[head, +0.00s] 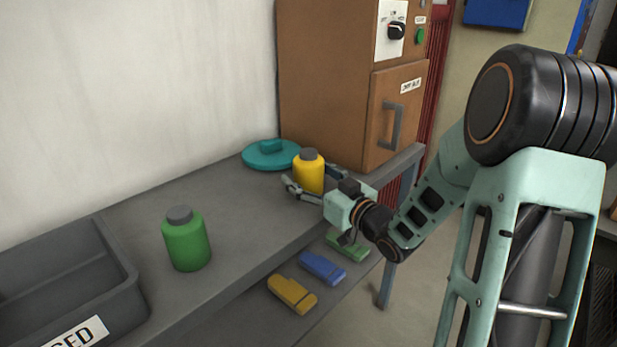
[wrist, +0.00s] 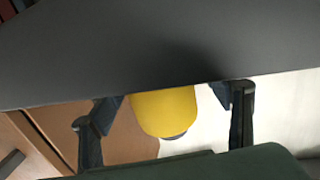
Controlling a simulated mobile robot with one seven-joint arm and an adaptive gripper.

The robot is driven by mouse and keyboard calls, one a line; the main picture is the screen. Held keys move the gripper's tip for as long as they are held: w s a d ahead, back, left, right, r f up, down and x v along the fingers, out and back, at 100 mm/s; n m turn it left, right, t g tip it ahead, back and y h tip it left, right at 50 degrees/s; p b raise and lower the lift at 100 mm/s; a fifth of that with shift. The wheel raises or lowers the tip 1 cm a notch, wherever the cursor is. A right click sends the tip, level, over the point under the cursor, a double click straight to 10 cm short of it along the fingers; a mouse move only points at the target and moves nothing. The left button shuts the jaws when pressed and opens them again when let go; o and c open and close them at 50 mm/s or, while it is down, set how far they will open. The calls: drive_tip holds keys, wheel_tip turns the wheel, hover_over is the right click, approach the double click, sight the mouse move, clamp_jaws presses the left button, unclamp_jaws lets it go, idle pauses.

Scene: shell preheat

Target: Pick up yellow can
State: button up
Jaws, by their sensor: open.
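The yellow can (head: 309,177) with a dark grey cap stands upright on the grey bench, in front of the brown cabinet. My gripper (head: 312,183) is open, with one finger on each side of the can. In the wrist view the yellow can (wrist: 165,110) appears upside down between the two dark fingers of my gripper (wrist: 165,120). Gaps show between the can and both fingers there. The can's lower side is partly hidden by the gripper in the head view.
A teal lid (head: 270,154) lies behind the can, close to the brown cabinet (head: 335,80). A green can (head: 186,242) stands nearer, beside a grey bin (head: 60,275). Yellow, blue and green blocks lie on the lower shelf (head: 245,318). The bench between the cans is clear.

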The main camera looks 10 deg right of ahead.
drive_tip(key=shift+c, duration=0.6)
drive_tip(key=c, duration=1.2)
drive_tip(key=shift+r, duration=0.1)
drive_tip(key=shift+c, duration=1.3)
drive_tip(key=shift+w+r, duration=0.1)
drive_tip(key=shift+r, duration=0.05)
